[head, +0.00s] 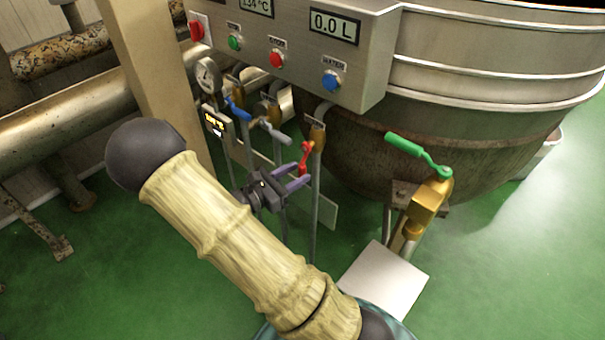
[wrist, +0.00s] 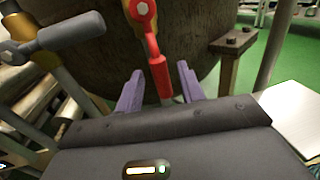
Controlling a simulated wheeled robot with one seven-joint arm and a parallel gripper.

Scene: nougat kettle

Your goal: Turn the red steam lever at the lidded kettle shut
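The red lever (head: 305,157) is on a valve on a thin upright pipe below the control box, beside the big kettle (head: 440,150). In the wrist view the red lever (wrist: 155,62) hangs down from its pivot, its handle end between my fingers. My gripper (head: 293,177) has its purple fingers at the lever's lower part. In the wrist view my gripper (wrist: 161,82) is open, one finger on each side of the handle, with gaps visible on both sides. Whether a lid is on the kettle cannot be seen.
A grey lever (head: 274,132) and a blue lever (head: 237,109) are close on the left. A green lever (head: 418,152) on a brass valve is on the right. The control box (head: 300,50) hangs above. Green floor (head: 490,270) is clear at right.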

